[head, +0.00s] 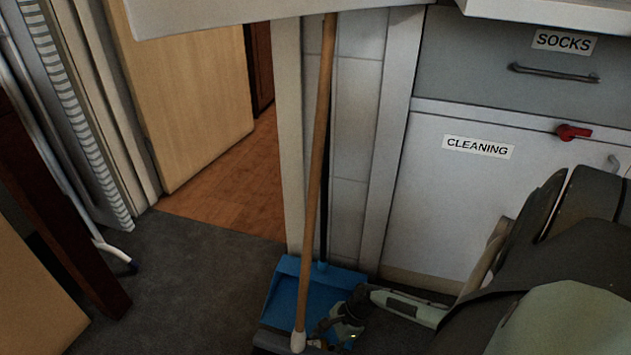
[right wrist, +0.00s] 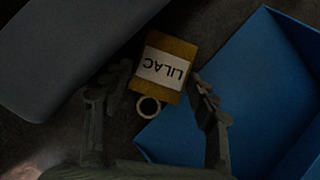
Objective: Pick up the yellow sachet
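The yellow sachet (right wrist: 184,48) shows in the right wrist view, lying on the dark floor with a white label reading LILAC upside down. My right gripper (right wrist: 160,84) is open, with one finger on either side of the sachet's near end. The right finger appears close to the sachet's edge; I cannot tell whether it touches. In the head view my right gripper (head: 342,328) is low by the blue dustpan, and I cannot make out the sachet there. My left gripper is not in view.
The blue dustpan (head: 282,290) lies right of the sachet in the wrist view (right wrist: 255,95). A wooden broom handle (head: 314,160) stands over it. A pale ring (right wrist: 149,106) lies beside the sachet. A grey slab (right wrist: 75,45) is upper left. The CLEANING cabinet (head: 440,210) stands behind.

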